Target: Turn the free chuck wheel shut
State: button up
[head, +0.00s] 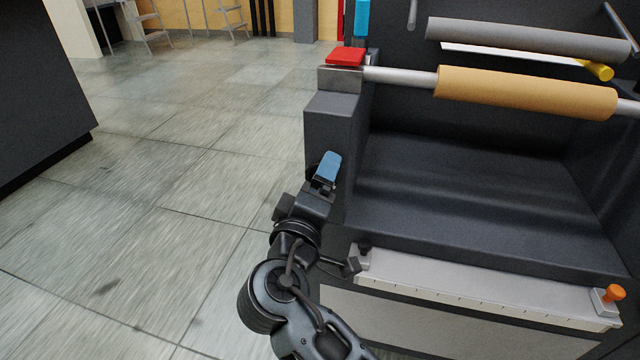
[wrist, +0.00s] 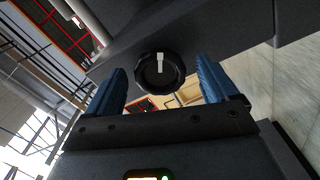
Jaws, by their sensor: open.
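A round black wheel (wrist: 160,74) with a ribbed rim and a white pointer mark shows in the wrist view on a dark machine face. The mark points nearly straight up in that picture. My gripper (wrist: 162,90) is open, with one blue finger on each side of the wheel in the picture. A gap shows on both sides, and nothing is held. In the head view my gripper (head: 328,167) is beside the left end post of the machine, below the red-topped chuck block (head: 345,57). The wheel is hidden in the head view.
A tan roll (head: 525,92) on a metal shaft (head: 402,77) runs right from the chuck block. A grey roller (head: 520,38) is behind it. A pale ledge (head: 480,295) with an orange knob (head: 613,293) is at the machine's front. The floor at left is clear.

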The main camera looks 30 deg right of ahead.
jog(key=v, duration=0.7)
jog(key=shift+s+a, duration=0.25)
jog(key=shift+a, duration=0.05)
jog(key=shift+f, duration=0.1)
